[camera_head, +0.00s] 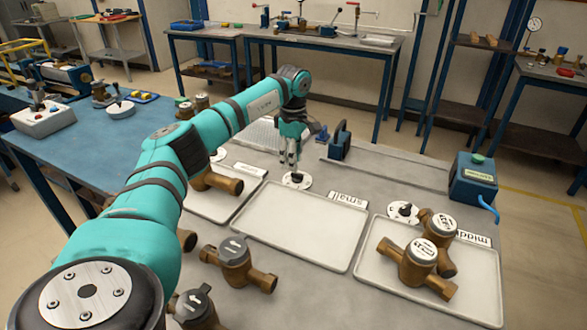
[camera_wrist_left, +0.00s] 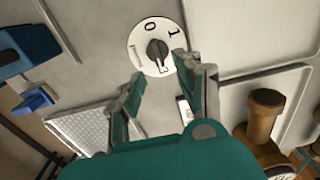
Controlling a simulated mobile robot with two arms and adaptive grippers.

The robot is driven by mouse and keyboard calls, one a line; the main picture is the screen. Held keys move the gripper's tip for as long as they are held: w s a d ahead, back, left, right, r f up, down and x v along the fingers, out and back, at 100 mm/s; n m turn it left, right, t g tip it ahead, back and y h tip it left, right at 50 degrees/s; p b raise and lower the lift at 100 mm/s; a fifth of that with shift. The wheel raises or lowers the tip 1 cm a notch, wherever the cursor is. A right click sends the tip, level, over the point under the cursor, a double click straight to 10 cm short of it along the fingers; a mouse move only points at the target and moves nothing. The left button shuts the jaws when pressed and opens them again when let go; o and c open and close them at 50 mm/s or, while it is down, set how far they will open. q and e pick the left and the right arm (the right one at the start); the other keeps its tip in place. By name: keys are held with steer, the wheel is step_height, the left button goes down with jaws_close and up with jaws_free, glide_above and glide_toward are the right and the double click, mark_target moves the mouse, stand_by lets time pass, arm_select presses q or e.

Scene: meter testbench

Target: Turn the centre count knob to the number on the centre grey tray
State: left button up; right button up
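The centre count knob is a black knob on a white dial (camera_head: 297,181), behind the centre grey tray (camera_head: 300,232). In the left wrist view the black knob (camera_wrist_left: 156,51) sits on its dial; 0 and 1 are readable, other marks are partly hidden. I cannot tell which mark it points to. The centre tray looks empty, with a plate reading "small" (camera_head: 347,200) at its back edge. My left gripper (camera_head: 291,166) points down just above the dial. In the left wrist view its fingers (camera_wrist_left: 158,70) are apart, near the knob; contact is unclear. My right gripper is not in view.
The left tray (camera_head: 225,212) holds a brass meter (camera_head: 217,181); the right tray (camera_head: 466,292) holds two (camera_head: 418,264). Another dial (camera_head: 403,212) is behind the right tray. Loose meters (camera_head: 236,262) lie front left. A blue box with a green button (camera_head: 474,178) stands right.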

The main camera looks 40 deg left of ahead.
mark_target(297, 177)
arm_select(q)
steer(key=shift+f, duration=2.1)
steer(key=shift+c, duration=0.4)
jaws_close()
